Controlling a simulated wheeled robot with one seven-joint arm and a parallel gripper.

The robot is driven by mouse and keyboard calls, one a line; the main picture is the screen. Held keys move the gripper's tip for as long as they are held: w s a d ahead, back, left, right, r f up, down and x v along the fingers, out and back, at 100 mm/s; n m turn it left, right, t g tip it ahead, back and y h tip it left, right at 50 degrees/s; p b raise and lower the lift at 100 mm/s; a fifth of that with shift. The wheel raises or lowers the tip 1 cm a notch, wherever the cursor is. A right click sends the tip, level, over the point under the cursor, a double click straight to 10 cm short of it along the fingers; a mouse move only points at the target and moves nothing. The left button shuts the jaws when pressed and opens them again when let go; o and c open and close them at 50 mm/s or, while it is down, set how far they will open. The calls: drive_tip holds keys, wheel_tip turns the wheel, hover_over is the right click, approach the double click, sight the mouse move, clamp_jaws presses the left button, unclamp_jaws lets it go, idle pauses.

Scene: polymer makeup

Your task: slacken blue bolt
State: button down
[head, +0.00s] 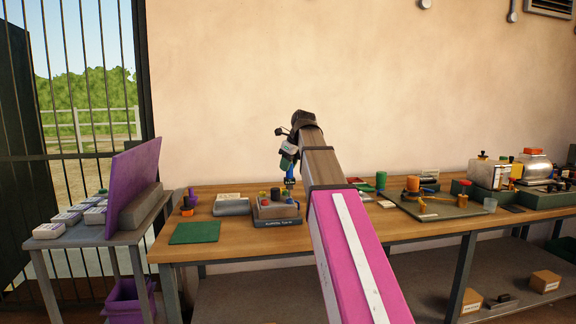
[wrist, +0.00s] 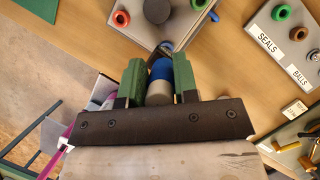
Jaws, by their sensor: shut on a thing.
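My gripper (head: 288,161) points down over a small grey block (head: 268,211) on the wooden bench. In the wrist view its two green fingers (wrist: 159,78) are closed on the sides of an upright blue and grey cylinder (wrist: 161,70). The cylinder also shows in the head view as a blue piece (head: 290,173) below the fingers, with a grey metal lower end by the block's right rear. I cannot tell whether it is the blue bolt itself or a tool set on it. The cylinder's lower end is hidden in the wrist view.
Several coloured knobs and rings stand on the block close to the fingers. A green mat (head: 195,233) and a grey box (head: 231,205) lie to the left. A grey tray (head: 440,207) with orange parts is on the right. Bare bench (head: 225,249) shows in front.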

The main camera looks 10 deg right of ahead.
drive_tip(key=shift+f, duration=0.9)
drive_tip(key=c, duration=0.8)
unclamp_jaws()
drive_tip(key=v, duration=1)
drive_tip(key=shift+d+r, duration=0.1)
drive_tip(key=shift+r, duration=0.25)
